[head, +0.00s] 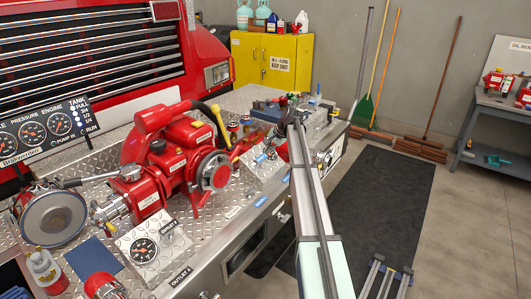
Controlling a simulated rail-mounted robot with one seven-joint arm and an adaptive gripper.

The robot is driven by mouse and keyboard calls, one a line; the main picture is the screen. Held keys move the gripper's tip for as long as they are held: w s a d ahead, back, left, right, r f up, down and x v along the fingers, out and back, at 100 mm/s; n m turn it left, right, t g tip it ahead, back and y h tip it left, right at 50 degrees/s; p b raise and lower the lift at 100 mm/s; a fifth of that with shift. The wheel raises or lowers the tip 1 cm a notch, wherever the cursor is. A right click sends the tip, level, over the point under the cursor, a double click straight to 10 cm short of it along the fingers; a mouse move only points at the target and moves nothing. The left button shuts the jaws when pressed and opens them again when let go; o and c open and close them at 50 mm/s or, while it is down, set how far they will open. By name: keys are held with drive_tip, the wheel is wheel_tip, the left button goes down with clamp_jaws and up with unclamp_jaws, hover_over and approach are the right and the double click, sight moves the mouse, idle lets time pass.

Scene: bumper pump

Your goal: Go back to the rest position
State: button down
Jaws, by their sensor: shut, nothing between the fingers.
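My arm (315,215) reaches from the bottom of the head view out over the right end of the diamond-plate bumper (262,92). At its far end is my gripper (287,101), small and dark, near the bottles and tools there. Its fingers look close together, with nothing seen held between them. I cannot tell its height above the deck. The red pump (165,160) stands on the bumper to the left, apart from my gripper.
Gauge panels, caps and a wheel-like fitting (52,216) crowd the left deck. Behind stand a yellow cabinet (272,62) and brooms (445,75) against the wall. A grey side table (492,120) is at the right.

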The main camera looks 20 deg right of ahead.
drive_tip(key=b+v, duration=0.2)
drive_tip(key=v, duration=0.7)
drive_tip(key=s+a+f+n+g+h, duration=0.15)
drive_tip(key=s+a+f, duration=0.35)
drive_tip(key=s+f, duration=0.7)
drive_tip(key=s+a+f+n+g, duration=0.25)
drive_tip(key=s+a+f, duration=0.35)
drive_tip(key=f, duration=0.9)
drive_tip(key=s+a+f+n+g, duration=0.1)
drive_tip(key=s+a+f+n, duration=0.25)
drive_tip(key=s+f, duration=0.9)
drive_tip(key=s+a+f+n+g, duration=0.1)
drive_tip(key=s+a+f, duration=0.3)
drive_tip(key=s, duration=0.9)
drive_tip(key=s+a+f+n+g+h, duration=0.1)
drive_tip(key=s+a+f+g, duration=0.2)
drive_tip(key=s, duration=1.1)
drive_tip(key=s+a+f+n+g, duration=0.2)
drive_tip(key=s+a+f+g, duration=0.1)
drive_tip(key=s+a+f, duration=0.4)
drive_tip(key=s+f, duration=0.3)
drive_tip(key=s, duration=0.3)
drive_tip(key=shift+s+h, duration=0.35)
drive_tip(key=shift+s, duration=0.05)
drive_tip(key=c, duration=1.8)
unclamp_jaws()
drive_tip(key=shift+a, duration=0.15)
drive_tip(key=shift+c, duration=0.2)
